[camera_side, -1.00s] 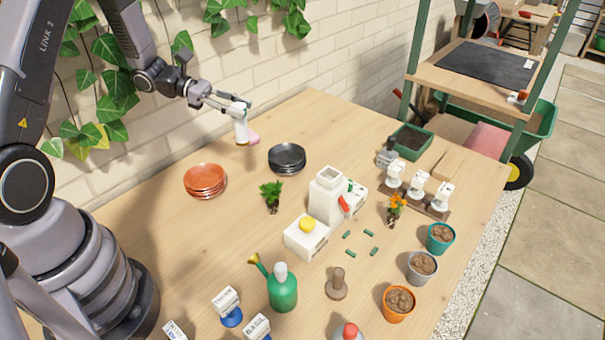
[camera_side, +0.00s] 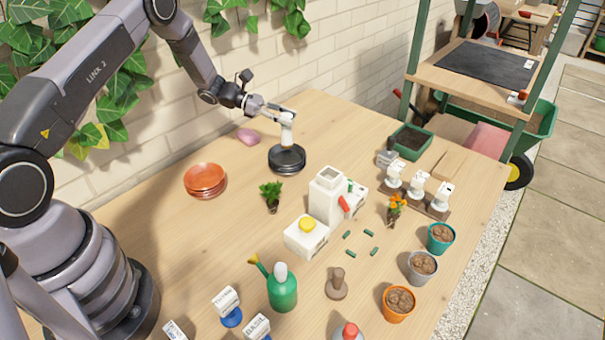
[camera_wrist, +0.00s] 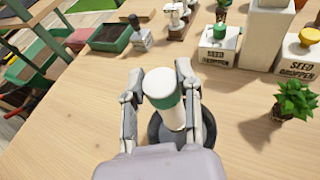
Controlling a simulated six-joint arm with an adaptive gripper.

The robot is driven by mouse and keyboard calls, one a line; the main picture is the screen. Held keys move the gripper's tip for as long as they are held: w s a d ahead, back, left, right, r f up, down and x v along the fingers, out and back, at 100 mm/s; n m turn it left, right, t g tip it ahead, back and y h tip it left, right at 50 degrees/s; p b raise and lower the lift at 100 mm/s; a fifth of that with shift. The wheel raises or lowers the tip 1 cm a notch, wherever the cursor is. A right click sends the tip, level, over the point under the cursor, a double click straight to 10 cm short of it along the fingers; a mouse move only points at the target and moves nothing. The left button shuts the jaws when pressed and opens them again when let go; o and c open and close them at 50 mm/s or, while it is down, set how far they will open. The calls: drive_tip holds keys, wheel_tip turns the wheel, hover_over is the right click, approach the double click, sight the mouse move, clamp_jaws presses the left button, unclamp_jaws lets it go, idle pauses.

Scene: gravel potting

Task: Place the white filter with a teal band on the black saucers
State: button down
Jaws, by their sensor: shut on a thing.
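The white filter (camera_wrist: 164,88) stands between the two fingers of my gripper (camera_wrist: 160,82) in the wrist view, with its teal band just below the white top. In the side view my gripper (camera_side: 285,115) is shut on the filter (camera_side: 286,133) and holds it upright over the black saucers (camera_side: 287,161). The saucers are a stack on the table, and their dark rim (camera_wrist: 207,128) shows around the filter's lower end in the wrist view. I cannot tell whether the filter's bottom touches the top saucer.
A pink stone-like object (camera_side: 248,136) lies near the wall. Orange saucers (camera_side: 205,180) are stacked to the left. A small green plant (camera_side: 271,194) and a white dispenser (camera_side: 327,195) stand in front.

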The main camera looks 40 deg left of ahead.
sight(287, 131)
drive_tip(key=shift+f, duration=1.3)
drive_tip(key=shift+f, duration=0.15)
drive_tip(key=c, duration=0.8)
unclamp_jaws()
drive_tip(key=shift+o, duration=0.2)
